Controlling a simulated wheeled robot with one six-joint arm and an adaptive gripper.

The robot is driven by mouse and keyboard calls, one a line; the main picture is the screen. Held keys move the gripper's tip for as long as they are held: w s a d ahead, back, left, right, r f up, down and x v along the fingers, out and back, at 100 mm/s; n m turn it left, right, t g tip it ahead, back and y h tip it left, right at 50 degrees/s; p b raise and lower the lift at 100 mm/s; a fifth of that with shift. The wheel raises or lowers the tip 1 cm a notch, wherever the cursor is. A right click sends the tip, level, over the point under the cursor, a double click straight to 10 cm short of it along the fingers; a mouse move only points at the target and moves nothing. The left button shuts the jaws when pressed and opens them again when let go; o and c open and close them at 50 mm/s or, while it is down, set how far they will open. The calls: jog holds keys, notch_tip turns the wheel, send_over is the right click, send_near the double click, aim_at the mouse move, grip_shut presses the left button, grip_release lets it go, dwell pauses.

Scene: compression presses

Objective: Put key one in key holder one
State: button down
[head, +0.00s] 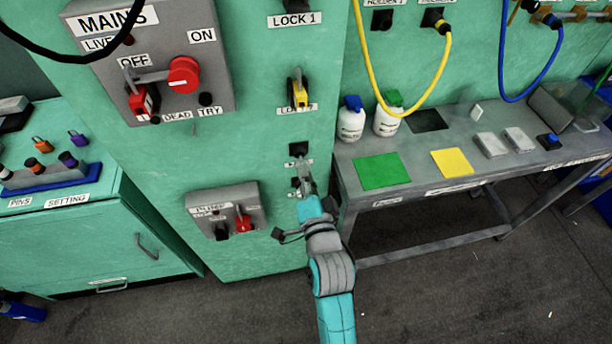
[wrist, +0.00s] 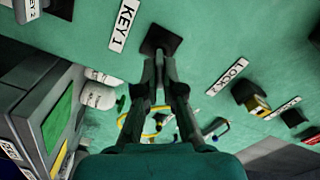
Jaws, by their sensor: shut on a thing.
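Key holder one (head: 298,149) is a dark square socket on the green panel. It also shows in the wrist view (wrist: 161,40), beside the label KEY 1 (wrist: 124,25). My gripper (head: 304,178) is in front of the panel, just below this holder in the head view. In the wrist view, my gripper (wrist: 160,68) has its fingertips close together, pointing at the holder. It is shut on key one, which is mostly hidden between the fingertips. I cannot tell whether the key is inside the socket or just in front of it.
A second dark holder (wrist: 27,10) is close by, labelled KEY 2. A yellow-and-black key or lock piece (head: 298,90) sits higher on the panel. The grey pump box (head: 225,209) is left of my arm. A grey bench (head: 409,183) with bottles stands at right.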

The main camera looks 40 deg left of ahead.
jog(key=shift+x, duration=0.9)
jog(key=c, duration=1.2)
grip_release()
jog(key=shift+c, duration=0.2)
jog(key=shift+s, duration=0.1)
jog(key=v, duration=1.2)
